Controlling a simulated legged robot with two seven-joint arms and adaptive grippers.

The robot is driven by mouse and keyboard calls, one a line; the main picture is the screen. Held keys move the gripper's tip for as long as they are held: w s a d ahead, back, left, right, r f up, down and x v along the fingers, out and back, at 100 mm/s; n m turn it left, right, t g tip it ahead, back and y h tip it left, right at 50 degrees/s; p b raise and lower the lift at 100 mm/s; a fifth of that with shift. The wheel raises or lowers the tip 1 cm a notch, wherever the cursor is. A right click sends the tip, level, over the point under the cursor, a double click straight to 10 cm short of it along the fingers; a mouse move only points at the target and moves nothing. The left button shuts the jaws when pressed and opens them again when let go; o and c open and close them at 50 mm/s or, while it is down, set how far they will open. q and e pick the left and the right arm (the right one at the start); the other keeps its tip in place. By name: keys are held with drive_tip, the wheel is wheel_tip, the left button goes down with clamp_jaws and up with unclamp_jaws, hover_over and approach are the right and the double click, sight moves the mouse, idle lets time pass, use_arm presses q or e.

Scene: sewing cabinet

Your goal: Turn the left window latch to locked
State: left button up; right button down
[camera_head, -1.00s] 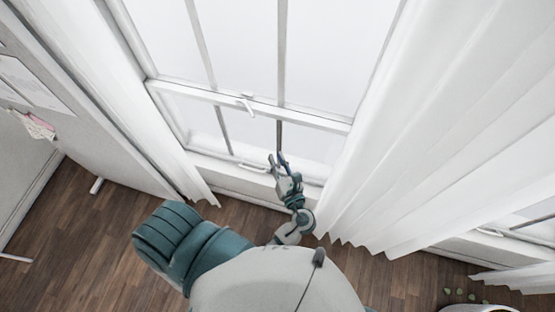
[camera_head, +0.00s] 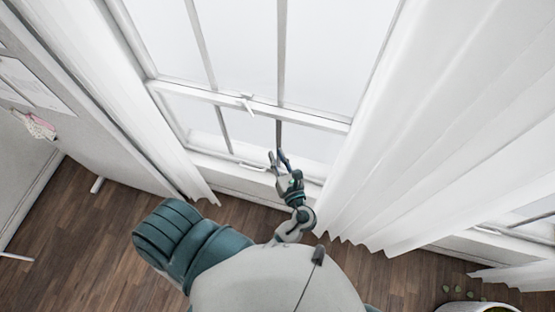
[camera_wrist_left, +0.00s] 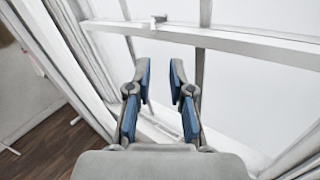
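The window latch (camera_head: 246,102) is a small white lever on the horizontal middle rail (camera_head: 190,91) of the window. In the left wrist view the latch (camera_wrist_left: 158,20) shows at the top centre on the rail, beyond the fingertips. My left gripper (camera_head: 277,156) is in front of the lower pane, below and slightly right of the latch, apart from it. In the left wrist view its two blue-padded fingers (camera_wrist_left: 161,75) are spread with nothing between them. My right gripper is not in view.
White curtains hang left (camera_head: 130,100) and right (camera_head: 430,120) of the window. A white handle (camera_head: 252,167) sits on the bottom of the sash near the gripper. A second window shows at the far right. The wooden floor (camera_head: 90,235) is below.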

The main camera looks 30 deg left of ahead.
use_arm(q)
wheel_tip(320, 180, up, 8)
drive_tip(key=shift+f, duration=0.2)
clamp_jaws()
drive_tip(key=w+a+f+n+g+y+b, duration=0.1)
drive_tip(key=w+a+f+n+g+b, duration=0.25)
drive_tip(key=n, duration=0.95)
drive_tip(key=w+a+f+n+g+y+b, duration=0.15)
drive_tip(key=w+f+n+b, duration=0.35)
drive_tip(key=n, duration=0.8)
drive_tip(key=shift+g, duration=0.3)
drive_tip(key=p+x, duration=0.1)
drive_tip(key=x, duration=0.2)
drive_tip(key=p+x, duration=0.1)
drive_tip(key=x, duration=0.2)
drive_tip(key=w+p+x, duration=0.1)
drive_tip(key=x, duration=0.3)
drive_tip(key=shift+d, duration=0.2)
